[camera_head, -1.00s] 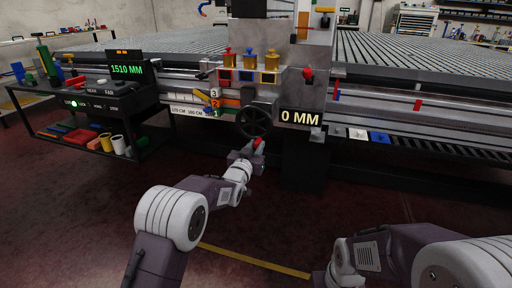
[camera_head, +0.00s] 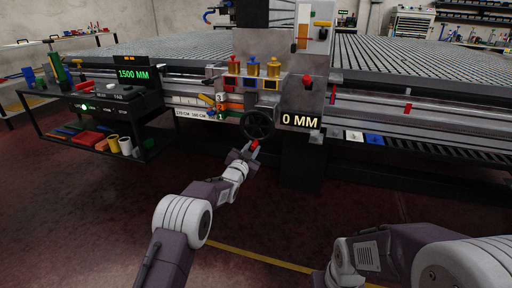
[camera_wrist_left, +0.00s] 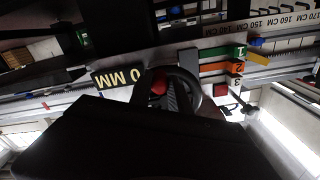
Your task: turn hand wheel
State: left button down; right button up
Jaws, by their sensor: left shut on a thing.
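The dark spoked hand wheel (camera_head: 257,125) is on the front of the machine, left of the "0 MM" display. Its red knob (camera_head: 254,144) is at the bottom of the rim. My left gripper (camera_head: 250,150) comes from below and is shut on the red knob. In the left wrist view the red knob (camera_wrist_left: 158,83) shows at the fingers of my left gripper (camera_wrist_left: 165,92), with the wheel (camera_wrist_left: 186,88) behind. The dark gripper body hides part of the wheel there. My right arm shows at the lower right, but its gripper is out of view.
The "0 MM" display (camera_head: 300,121) is right of the wheel. Left of it are numbered coloured stops (camera_head: 221,105) and a black cart (camera_head: 100,135) with a "1500 MM" display (camera_head: 133,74). Open red floor (camera_head: 300,215) lies below.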

pick_arm(q)
jog(key=shift+w+a+r+m, duration=0.1)
jog(key=shift+w+a+m, duration=0.2)
jog(key=shift+a, duration=0.35)
jog(key=c, duration=1.2)
grip_release()
jog(key=shift+d, duration=0.1)
jog(key=shift+c, duration=0.2)
jog(key=shift+s, duration=0.15)
jog(key=v, duration=0.9)
